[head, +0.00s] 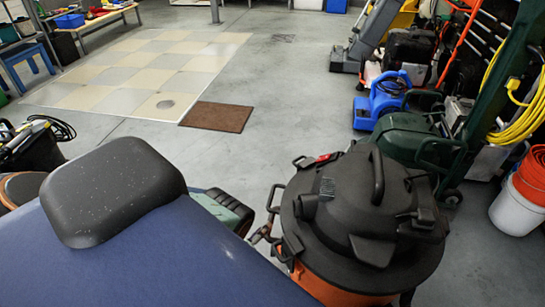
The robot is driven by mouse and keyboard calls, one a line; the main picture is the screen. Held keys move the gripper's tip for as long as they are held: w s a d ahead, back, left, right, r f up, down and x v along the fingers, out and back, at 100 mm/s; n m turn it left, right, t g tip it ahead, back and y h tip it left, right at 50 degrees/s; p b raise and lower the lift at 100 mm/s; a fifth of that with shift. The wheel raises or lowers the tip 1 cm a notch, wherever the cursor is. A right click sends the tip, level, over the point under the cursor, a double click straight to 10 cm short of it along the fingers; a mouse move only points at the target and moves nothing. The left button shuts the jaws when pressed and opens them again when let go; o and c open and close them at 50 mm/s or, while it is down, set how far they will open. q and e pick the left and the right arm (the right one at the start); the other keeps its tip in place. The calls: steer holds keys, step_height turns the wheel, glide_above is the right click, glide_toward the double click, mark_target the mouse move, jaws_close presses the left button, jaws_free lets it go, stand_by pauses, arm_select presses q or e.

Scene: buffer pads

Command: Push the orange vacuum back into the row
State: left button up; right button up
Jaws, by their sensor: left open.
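The orange vacuum (335,292) stands upright on the grey floor at the lower right of the head view, with a black domed lid and handle on its orange drum. Its lower part is cut off by the picture edge. My left gripper (281,224) is at the vacuum's left side, its dark fingers spread against or very close to the lid's rim. It holds nothing that I can see; exact contact is hard to tell. The row of machines runs along the right side, with a dark green machine (408,140) just behind the vacuum and a blue blower (383,97) farther back. My right gripper is not in view.
A yellow and grey floor machine (378,28) stands farther up the row. A brown mat (216,116) lies beside pale floor tiles (130,72). The middle floor is clear.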

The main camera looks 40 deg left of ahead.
mark_target(271, 221)
arm_select(q)
steer(key=b+x, duration=0.2)
steer(key=x, duration=0.4)
steer(key=shift+w+f, duration=0.1)
steer(key=shift+f, duration=0.1)
jaws_close()
stand_by(0.5)
